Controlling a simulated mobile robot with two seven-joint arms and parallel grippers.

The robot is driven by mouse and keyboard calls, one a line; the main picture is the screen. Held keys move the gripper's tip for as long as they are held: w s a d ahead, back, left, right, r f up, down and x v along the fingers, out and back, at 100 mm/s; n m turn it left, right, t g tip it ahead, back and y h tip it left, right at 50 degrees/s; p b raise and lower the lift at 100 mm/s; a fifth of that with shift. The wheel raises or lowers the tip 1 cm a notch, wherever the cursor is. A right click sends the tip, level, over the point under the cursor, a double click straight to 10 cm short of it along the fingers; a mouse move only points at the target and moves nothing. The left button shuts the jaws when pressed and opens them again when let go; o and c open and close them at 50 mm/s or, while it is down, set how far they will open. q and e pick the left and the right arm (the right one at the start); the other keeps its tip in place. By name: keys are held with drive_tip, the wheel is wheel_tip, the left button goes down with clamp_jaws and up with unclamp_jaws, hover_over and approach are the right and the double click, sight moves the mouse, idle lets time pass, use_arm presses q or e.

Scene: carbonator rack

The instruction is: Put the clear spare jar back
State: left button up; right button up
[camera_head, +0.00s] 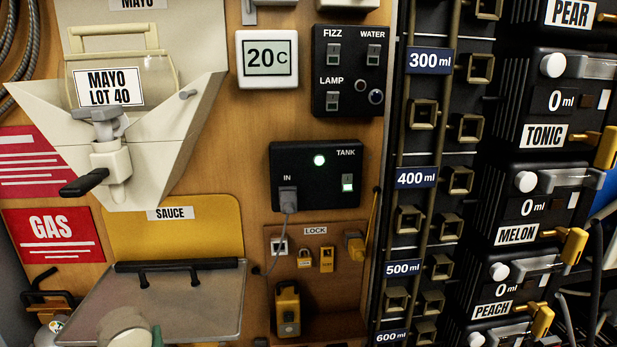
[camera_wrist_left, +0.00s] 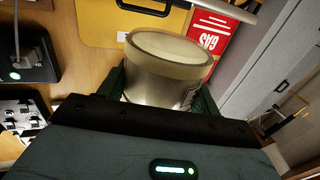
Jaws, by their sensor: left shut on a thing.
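My left gripper (camera_wrist_left: 164,90) is shut on a round, clear, beige-tinted jar (camera_wrist_left: 165,78) in the left wrist view. The dark green fingers lie on either side of it, and its wide round end faces away from the palm. In the head view, a pale round shape (camera_head: 125,335) shows at the bottom edge, cut off by the frame; it may be the jar or part of my left arm. A clear jar labelled MAYO LOT 40 (camera_head: 120,82) sits in a cream holder (camera_head: 185,120) at the upper left. My right gripper is not in view.
A grey metal flap (camera_head: 200,300) with a black handle lies below the yellow SAUCE panel (camera_head: 195,235). The red GAS sign (camera_head: 52,237) is left of it. The TANK box (camera_head: 310,165), LOCK shelf (camera_head: 330,325) and black dispenser rack (camera_head: 545,185) stand to the right.

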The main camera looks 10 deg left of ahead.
use_arm(q)
drive_tip(key=d+f+m+t+h, duration=0.1)
drive_tip(key=d+f+m+h, duration=0.2)
drive_tip(key=d+h, duration=0.2)
drive_tip(key=w+d+f+m+t+h, duration=0.1)
drive_tip(key=d+f+m+h, duration=0.3)
drive_tip(key=d, duration=0.4)
drive_tip(key=shift+w+d+t+h, duration=0.15)
drive_tip(key=shift+w+t+h, duration=0.05)
drive_tip(key=shift+t+h, duration=0.55)
